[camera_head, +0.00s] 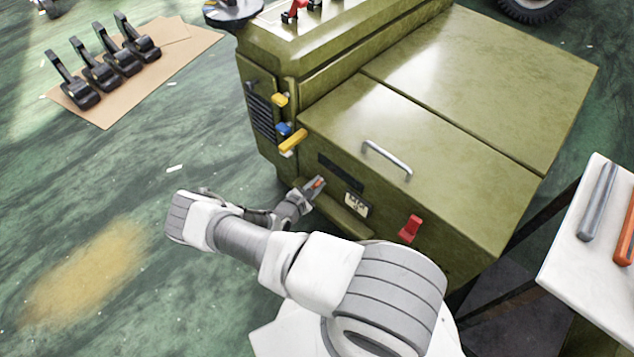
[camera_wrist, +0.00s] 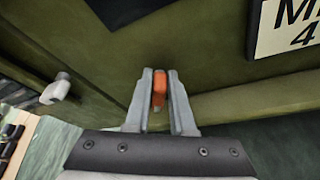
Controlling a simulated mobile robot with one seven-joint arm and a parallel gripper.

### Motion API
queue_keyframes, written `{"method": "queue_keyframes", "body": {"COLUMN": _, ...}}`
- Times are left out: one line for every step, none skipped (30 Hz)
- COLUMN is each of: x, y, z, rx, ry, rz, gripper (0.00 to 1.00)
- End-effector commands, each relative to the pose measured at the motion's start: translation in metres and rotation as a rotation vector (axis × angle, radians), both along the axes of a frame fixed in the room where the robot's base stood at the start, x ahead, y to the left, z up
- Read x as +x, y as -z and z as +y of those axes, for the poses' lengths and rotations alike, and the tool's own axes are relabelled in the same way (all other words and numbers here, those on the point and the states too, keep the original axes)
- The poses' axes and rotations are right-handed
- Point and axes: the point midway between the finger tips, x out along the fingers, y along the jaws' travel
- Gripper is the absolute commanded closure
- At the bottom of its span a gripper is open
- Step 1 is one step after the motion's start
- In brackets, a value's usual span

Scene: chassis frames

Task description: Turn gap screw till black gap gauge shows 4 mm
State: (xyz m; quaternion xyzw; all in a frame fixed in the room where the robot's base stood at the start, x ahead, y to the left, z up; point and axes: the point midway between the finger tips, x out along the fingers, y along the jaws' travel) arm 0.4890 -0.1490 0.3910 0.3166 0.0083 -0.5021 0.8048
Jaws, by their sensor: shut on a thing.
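My gripper (camera_head: 312,188) is low at the front of the olive-green machine (camera_head: 400,130). In the wrist view, the fingers of my gripper (camera_wrist: 160,76) are shut on a small orange-red piece, which I take for the gap screw (camera_wrist: 159,90). It shows between the fingertips, close to the green panel; its far end is hidden. A black strip, perhaps the gap gauge (camera_head: 340,172), is on the machine's front above my gripper. A dark panel (camera_wrist: 125,8) is cut off at the top of the wrist view. No gauge reading is legible.
A pale label plate (camera_head: 356,205) is right of my gripper; its text, partly "4", is cropped in the wrist view (camera_wrist: 290,25). A red latch (camera_head: 410,228) and metal handle (camera_head: 387,158) are on the machine. A white table (camera_head: 575,265) stands right.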

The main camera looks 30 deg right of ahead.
Motion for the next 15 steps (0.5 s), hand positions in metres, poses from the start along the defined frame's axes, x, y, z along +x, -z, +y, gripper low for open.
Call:
{"method": "queue_keyframes", "body": {"x": -0.0001, "y": 0.0002, "z": 0.0006, "rx": 0.0, "ry": 0.0, "rz": 0.0, "gripper": 1.0}}
{"method": "queue_keyframes", "body": {"x": -0.0002, "y": 0.0002, "z": 0.0006, "rx": 0.0, "ry": 0.0, "rz": 0.0, "gripper": 1.0}}
{"method": "queue_keyframes", "body": {"x": -0.0002, "y": 0.0002, "z": 0.0006, "rx": 0.0, "ry": 0.0, "rz": 0.0, "gripper": 1.0}}
{"method": "queue_keyframes", "body": {"x": -0.0001, "y": 0.0002, "z": 0.0006, "rx": 0.0, "ry": 0.0, "rz": 0.0, "gripper": 1.0}}
{"method": "queue_keyframes", "body": {"x": -0.0002, "y": 0.0002, "z": 0.0006, "rx": 0.0, "ry": 0.0, "rz": 0.0, "gripper": 1.0}}
{"method": "queue_keyframes", "body": {"x": -0.0002, "y": 0.0002, "z": 0.0006, "rx": 0.0, "ry": 0.0, "rz": 0.0, "gripper": 1.0}}
{"method": "queue_keyframes", "body": {"x": -0.0002, "y": 0.0002, "z": 0.0006, "rx": 0.0, "ry": 0.0, "rz": 0.0, "gripper": 0.76}}
{"method": "queue_keyframes", "body": {"x": -0.0002, "y": 0.0002, "z": 0.0006, "rx": 0.0, "ry": 0.0, "rz": 0.001, "gripper": 0.71}}
{"method": "queue_keyframes", "body": {"x": -0.0002, "y": 0.0002, "z": 0.0006, "rx": 0.0, "ry": 0.0, "rz": 0.001, "gripper": 0.63}}
{"method": "queue_keyframes", "body": {"x": -0.0002, "y": 0.0001, "z": 0.0005, "rx": 0.0, "ry": 0.0, "rz": 0.001, "gripper": 0.58}}
{"method": "queue_keyframes", "body": {"x": -0.0002, "y": 0.0002, "z": 0.0004, "rx": 0.0, "ry": 0.0, "rz": 0.001, "gripper": 0.53}}
{"method": "queue_keyframes", "body": {"x": -0.0001, "y": 0.0001, "z": 0.0005, "rx": 0.0, "ry": 0.0, "rz": 0.001, "gripper": 0.5}}
{"method": "queue_keyframes", "body": {"x": -0.0001, "y": 0.0001, "z": 0.0003, "rx": 0.0, "ry": 0.0, "rz": 0.001, "gripper": 0.5}}
{"method": "queue_keyframes", "body": {"x": -0.0001, "y": 0.0001, "z": 0.0003, "rx": 0.0, "ry": 0.0, "rz": 0.001, "gripper": 0.5}}
{"method": "queue_keyframes", "body": {"x": -0.0001, "y": 0.0001, "z": 0.0003, "rx": 0.0, "ry": 0.0, "rz": 0.001, "gripper": 0.5}}
